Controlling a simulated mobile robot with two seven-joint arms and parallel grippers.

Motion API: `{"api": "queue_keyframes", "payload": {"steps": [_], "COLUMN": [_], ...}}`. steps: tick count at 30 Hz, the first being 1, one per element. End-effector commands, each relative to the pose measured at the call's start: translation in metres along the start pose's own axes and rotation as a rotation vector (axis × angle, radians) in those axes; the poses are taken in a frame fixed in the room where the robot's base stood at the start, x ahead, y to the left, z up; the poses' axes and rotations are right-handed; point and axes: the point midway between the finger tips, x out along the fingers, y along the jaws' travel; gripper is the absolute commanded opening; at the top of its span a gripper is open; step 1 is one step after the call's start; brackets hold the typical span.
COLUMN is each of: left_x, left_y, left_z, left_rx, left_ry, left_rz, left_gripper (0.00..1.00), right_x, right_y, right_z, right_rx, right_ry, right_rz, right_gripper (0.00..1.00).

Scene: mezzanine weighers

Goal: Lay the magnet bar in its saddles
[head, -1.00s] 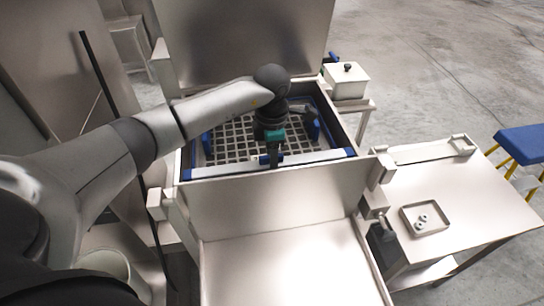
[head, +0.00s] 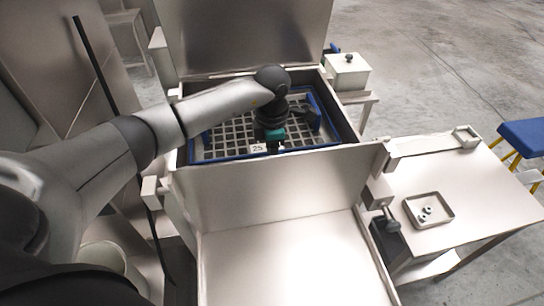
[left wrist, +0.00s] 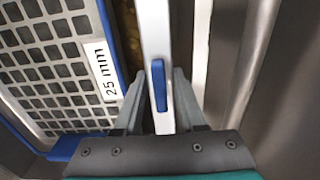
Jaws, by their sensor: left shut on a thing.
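The magnet bar (left wrist: 154,30) shows in the left wrist view as a pale bar with a blue grip piece (left wrist: 160,86). My left gripper (left wrist: 159,78) has its fingers on either side of that blue grip and is shut on it. In the head view my left gripper (head: 272,143) reaches down inside the open hopper, and its fingertips and the bar are hidden behind the front wall (head: 280,185). I cannot make out the saddles, nor whether the bar touches them. My right gripper is not in view.
A blue-framed grid screen (head: 225,140) with a "25 mm" label (left wrist: 103,70) lies in the hopper beside the bar. A raised lid (head: 245,35) stands behind. At right are a lidded white box (head: 346,72) and a bench (head: 470,190) with a small tray (head: 408,207).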

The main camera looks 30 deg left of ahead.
Motion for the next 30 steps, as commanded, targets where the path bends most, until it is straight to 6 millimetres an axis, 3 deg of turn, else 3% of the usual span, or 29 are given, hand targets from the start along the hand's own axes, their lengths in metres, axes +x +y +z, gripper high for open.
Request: {"api": "queue_keyframes", "payload": {"steps": [4, 5, 13, 30], "left_x": [-0.0031, -0.0031, -0.0013, -0.0005], "left_y": [0.0016, 0.0016, 0.0006, -0.0035], "left_z": [0.0013, 0.0013, 0.0005, -0.0014], "left_rx": [-0.001, -0.001, 0.0, 0.004], "left_ry": [-0.005, -0.005, -0.002, 0.008], "left_rz": [0.004, 0.004, 0.001, -0.01], "left_gripper": [0.0, 0.42, 0.72, 0.75], "right_x": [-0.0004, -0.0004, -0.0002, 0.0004], "right_y": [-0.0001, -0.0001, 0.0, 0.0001], "right_z": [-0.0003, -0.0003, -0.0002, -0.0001], "right_rx": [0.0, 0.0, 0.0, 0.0], "right_ry": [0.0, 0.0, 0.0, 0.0], "right_rz": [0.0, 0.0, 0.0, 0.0], "right_gripper": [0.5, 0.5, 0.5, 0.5]}}
